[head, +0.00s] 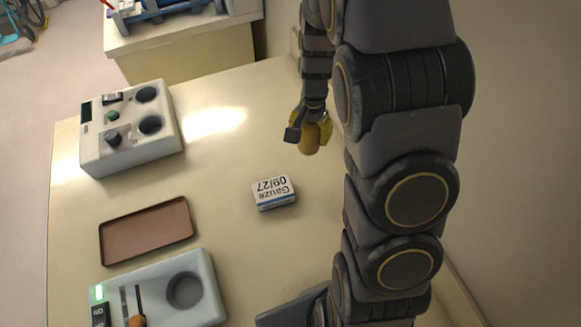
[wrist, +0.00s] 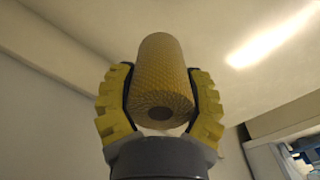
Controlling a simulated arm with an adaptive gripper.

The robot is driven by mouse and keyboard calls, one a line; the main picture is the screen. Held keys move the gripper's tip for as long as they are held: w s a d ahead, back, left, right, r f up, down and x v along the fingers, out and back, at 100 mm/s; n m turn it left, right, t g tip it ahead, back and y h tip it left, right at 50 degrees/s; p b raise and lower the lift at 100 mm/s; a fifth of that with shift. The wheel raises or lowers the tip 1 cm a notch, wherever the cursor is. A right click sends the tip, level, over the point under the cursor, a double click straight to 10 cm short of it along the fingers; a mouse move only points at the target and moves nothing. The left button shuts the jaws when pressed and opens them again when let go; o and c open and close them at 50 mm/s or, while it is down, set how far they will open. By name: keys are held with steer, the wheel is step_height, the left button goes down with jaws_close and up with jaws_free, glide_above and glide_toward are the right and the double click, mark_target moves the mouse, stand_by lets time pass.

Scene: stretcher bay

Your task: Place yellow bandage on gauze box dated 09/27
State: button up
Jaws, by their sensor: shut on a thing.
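The yellow bandage (wrist: 160,80) is a textured roll held between the two yellow-padded fingers of my gripper (wrist: 160,100) in the wrist view. In the head view my gripper (head: 313,135) is near the back right of the table, with the yellow bandage (head: 309,140) at its end. My gripper is shut on the bandage. The gauze box (head: 274,192) is small and white with a blue band, and reads "Gauze 09/27" upside down. It lies on the table nearer the camera and a little left of my gripper. Its top is bare.
A white device with dark round parts (head: 130,128) stands at the back left. A brown tray (head: 147,231) lies empty at the left. A pale device with a green light and slider (head: 160,290) is at the front left. The table around the gauze box is clear.

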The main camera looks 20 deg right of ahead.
steer(key=s+a+r+n, duration=0.1)
steer(key=s+a+n, duration=0.25)
steer(key=a, duration=0.65)
glide_above(273, 189)
steer(key=shift+f, duration=3.75)
steer(key=shift+f, duration=0.1)
steer(key=o, duration=1.2)
steer(key=shift+c, duration=0.2)
